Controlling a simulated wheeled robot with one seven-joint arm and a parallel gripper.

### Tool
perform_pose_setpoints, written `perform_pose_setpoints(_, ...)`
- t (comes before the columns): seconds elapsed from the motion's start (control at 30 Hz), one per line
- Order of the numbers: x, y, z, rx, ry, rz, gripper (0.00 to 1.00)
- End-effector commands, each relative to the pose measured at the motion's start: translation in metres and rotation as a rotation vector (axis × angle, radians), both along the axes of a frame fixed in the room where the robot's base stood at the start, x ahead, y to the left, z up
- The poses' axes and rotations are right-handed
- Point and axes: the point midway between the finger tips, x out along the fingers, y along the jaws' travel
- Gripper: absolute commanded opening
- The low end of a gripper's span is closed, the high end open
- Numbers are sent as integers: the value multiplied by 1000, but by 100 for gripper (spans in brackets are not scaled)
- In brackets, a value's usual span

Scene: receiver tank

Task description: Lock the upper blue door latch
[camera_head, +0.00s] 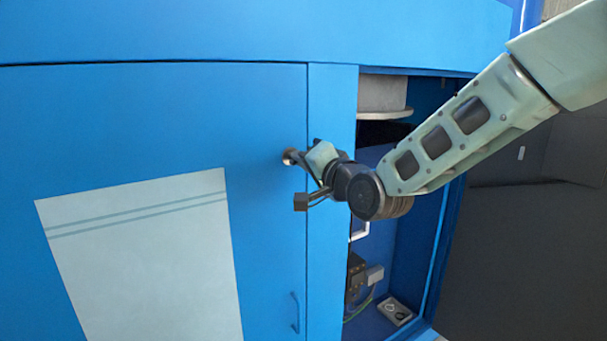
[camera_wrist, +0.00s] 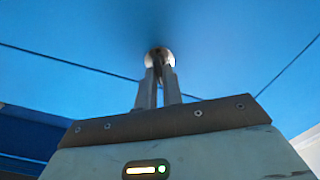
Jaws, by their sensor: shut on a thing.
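The upper latch (camera_head: 289,157) is a small round metal fitting near the right edge of the blue door (camera_head: 150,120). My gripper (camera_head: 303,158) reaches it from the right. In the wrist view the latch (camera_wrist: 160,53) is a round, light metal disc on the blue surface. My gripper's two fingers (camera_wrist: 159,68) are close together with their tips on the latch, shut on its middle part. The fingers hide most of that part, so its turn angle cannot be told. The blue door lies flush with its frame, with a thin seam between them.
A blue handle (camera_head: 295,312) is low on the door, near the seam. A pale panel (camera_head: 140,260) is on the door. Right of the frame post (camera_head: 331,100) is an open bay with a grey cylinder (camera_head: 383,94) and small devices (camera_head: 396,311).

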Motion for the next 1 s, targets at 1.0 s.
perform_pose_setpoints(1.0, 1, -1, -2, 479, 324, -2, 0)
